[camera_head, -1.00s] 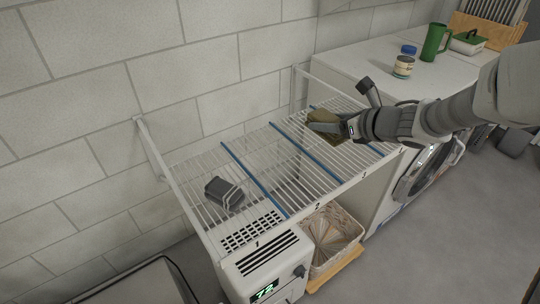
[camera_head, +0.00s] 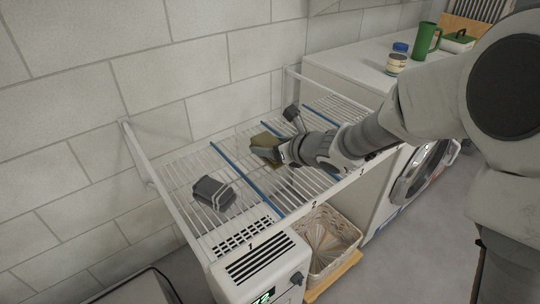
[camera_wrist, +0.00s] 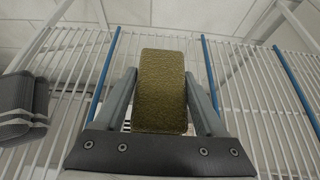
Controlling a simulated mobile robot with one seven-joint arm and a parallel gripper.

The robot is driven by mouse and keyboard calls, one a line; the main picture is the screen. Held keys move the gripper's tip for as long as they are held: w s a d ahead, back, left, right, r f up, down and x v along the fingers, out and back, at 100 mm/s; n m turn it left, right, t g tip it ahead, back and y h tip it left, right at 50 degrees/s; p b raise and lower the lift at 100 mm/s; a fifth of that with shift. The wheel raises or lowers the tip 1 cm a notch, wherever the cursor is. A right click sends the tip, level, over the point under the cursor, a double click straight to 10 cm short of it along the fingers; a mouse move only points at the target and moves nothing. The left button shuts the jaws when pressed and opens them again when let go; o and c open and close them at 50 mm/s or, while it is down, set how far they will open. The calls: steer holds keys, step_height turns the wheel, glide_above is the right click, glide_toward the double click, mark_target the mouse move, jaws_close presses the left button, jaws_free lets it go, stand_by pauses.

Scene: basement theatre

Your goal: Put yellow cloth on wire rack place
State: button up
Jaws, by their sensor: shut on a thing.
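The yellow cloth (camera_head: 266,141) is a small olive-yellow folded block. My gripper (camera_head: 270,152) is shut on it, and the wrist view shows the cloth (camera_wrist: 161,92) between the two fingers (camera_wrist: 162,105). The white wire rack (camera_head: 228,222) is split by blue strips into sections numbered 1, 2 and 3 along its front edge.
A dark grey folded cloth (camera_head: 213,193) lies in section 1, left of my gripper. A jar (camera_head: 397,60) and a green mug (camera_head: 425,40) stand on the white machine at right.

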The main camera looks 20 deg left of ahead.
step_height(320, 180, down, 2)
steer(key=o, duration=1.3)
steer(key=p+v, duration=0.2)
steer(key=v, duration=1)
steer(key=shift+d, duration=0.1)
